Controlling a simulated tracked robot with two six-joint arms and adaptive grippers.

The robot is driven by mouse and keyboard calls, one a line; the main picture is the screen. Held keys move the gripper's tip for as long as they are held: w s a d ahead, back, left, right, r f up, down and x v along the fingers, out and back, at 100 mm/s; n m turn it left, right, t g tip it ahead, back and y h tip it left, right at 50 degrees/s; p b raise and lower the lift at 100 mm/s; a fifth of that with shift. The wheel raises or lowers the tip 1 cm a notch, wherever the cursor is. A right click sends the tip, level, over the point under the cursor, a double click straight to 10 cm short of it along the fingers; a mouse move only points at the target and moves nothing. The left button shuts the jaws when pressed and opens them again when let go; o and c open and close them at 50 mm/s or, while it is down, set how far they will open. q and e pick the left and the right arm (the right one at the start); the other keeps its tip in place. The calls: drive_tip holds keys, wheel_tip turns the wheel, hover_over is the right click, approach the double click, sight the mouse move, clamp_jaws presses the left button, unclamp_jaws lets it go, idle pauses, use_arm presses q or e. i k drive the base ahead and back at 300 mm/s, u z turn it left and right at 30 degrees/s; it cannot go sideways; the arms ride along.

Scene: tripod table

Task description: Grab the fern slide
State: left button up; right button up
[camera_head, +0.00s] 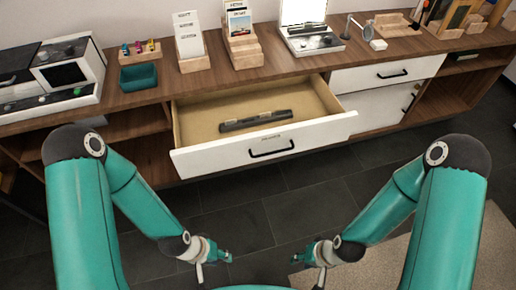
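I cannot pick out a fern slide for certain in the head view. An open drawer (195,125) holds a long dark bar-shaped object (255,121) with small pale pieces along it; they are too small to identify. My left gripper (215,266) hangs over the floor in front of the cabinet, well short of the drawer. My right gripper (308,268) hangs over the floor to its right, near the rug. Neither gripper touches any object that I can see. Their fingers are too small to tell open from shut.
The wooden cabinet top (140,98) carries a teal tray (138,77), card holders (190,48), a lit panel device (305,25) and a small lamp (367,33). The drawer front (215,158) juts out toward me. A closed drawer (370,76) is right of it. The dark floor between is clear.

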sight(309, 24)
drive_tip(key=u, duration=0.65)
drive_tip(key=i, duration=0.15)
drive_tip(key=z, duration=2.85)
drive_tip(key=i, duration=4.4)
